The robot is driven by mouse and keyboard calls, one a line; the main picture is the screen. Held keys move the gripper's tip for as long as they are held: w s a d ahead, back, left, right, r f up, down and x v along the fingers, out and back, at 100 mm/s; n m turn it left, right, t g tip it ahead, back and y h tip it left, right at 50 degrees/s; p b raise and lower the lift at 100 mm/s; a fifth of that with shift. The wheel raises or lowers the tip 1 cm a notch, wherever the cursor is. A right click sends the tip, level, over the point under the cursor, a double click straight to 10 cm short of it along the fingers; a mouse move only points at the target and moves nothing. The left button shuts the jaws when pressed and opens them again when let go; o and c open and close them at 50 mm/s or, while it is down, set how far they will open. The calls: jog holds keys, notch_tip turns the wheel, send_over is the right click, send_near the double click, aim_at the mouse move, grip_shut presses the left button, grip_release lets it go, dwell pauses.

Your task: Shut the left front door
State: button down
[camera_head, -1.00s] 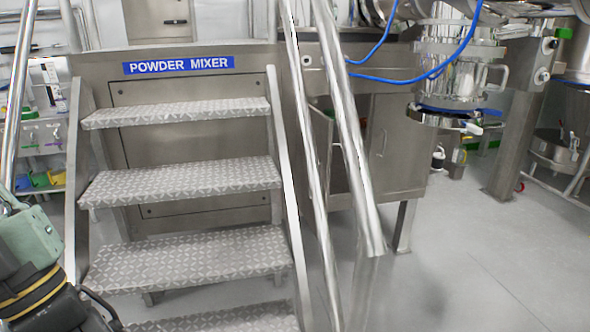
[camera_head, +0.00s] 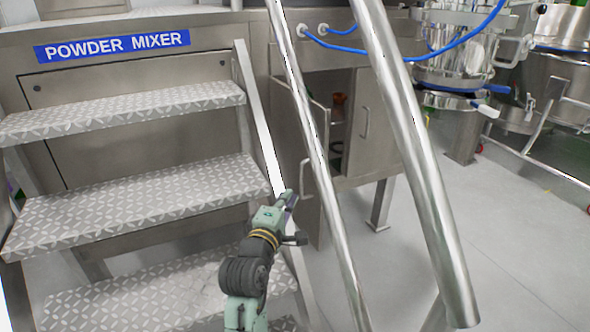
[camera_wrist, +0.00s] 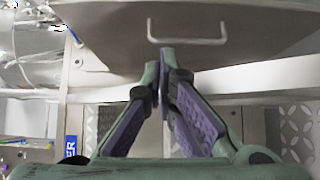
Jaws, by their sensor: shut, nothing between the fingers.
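The left front door (camera_head: 318,205) is a steel cabinet door on the cabinet to the right of the steps. It stands open, swung outward, with a dark gap at its right edge. Its handle (camera_head: 308,180) is a small metal bar, and a handrail partly covers the door. In the wrist view the door panel (camera_wrist: 250,45) fills the top, with its handle (camera_wrist: 187,41) just beyond my fingertips. My gripper (camera_head: 291,197) is shut and empty, left of the handle; its fingertips (camera_wrist: 165,66) meet in the wrist view. I cannot tell whether they touch the door.
Metal handrails (camera_head: 425,175) cross in front of the cabinet. Tread-plate steps (camera_head: 140,205) stand on the left. The right cabinet door (camera_head: 375,125) looks shut. Several items sit inside the cabinet. Steel vessels (camera_head: 450,70) with blue hoses are at the back right.

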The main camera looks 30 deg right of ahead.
jog(key=s+d+p+x, duration=0.2)
jog(key=p+x, duration=0.1)
jog(key=x, duration=0.9)
